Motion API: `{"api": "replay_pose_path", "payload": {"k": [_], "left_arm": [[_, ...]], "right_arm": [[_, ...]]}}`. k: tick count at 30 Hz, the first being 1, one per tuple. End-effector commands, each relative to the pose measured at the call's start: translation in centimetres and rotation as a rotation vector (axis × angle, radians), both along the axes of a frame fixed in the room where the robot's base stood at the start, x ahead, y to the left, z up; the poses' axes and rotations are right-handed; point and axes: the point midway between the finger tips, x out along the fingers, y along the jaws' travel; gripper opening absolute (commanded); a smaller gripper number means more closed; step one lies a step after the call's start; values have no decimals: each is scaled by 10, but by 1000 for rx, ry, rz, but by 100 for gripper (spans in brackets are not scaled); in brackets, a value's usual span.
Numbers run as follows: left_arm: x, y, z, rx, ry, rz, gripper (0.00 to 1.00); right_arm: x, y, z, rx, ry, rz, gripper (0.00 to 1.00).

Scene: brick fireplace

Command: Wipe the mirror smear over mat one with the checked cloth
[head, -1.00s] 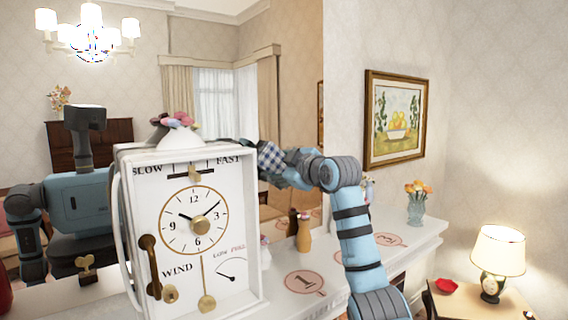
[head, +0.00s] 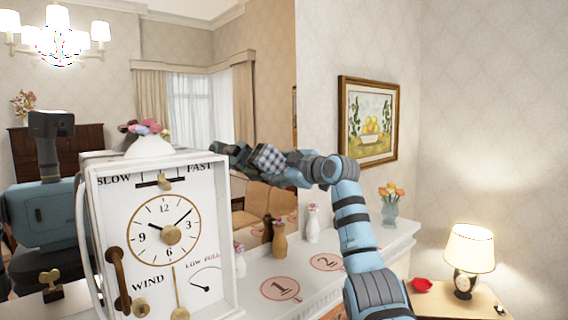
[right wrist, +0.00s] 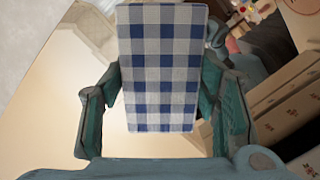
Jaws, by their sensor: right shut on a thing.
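The blue-and-white checked cloth (head: 268,160) is in my right gripper (head: 280,165), raised in front of the large mirror (head: 190,90). In the right wrist view the cloth (right wrist: 160,65) stands flat between the gripper's two fingers (right wrist: 162,100). Mat one (head: 280,289), a pink disc marked 1, lies on the white mantel (head: 245,300), below and to the right of the cloth. I cannot make out a smear on the mirror. I cannot tell whether the cloth touches the glass. My left gripper is not in view.
A big white clock (head: 165,245) blocks the left of the mantel. A brown bottle (head: 279,238) and white bottle (head: 313,225) stand behind the mats. Mat two (head: 326,262) lies right of mat one. A flower vase (head: 390,208) and a lamp (head: 468,250) are farther right.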

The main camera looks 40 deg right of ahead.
Motion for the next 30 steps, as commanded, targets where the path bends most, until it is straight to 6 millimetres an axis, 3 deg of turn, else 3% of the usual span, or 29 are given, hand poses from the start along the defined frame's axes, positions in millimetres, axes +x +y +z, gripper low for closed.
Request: {"api": "replay_pose_path", "payload": {"k": [5, 12, 30], "left_arm": [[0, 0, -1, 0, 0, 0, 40], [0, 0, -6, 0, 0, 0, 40], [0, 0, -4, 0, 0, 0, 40]], "right_arm": [[3, 3, 1, -3, -4, 0, 34], [3, 31, -2, 1, 1, 1, 34], [2, 76, -4, 6, 5, -2, 34]]}}
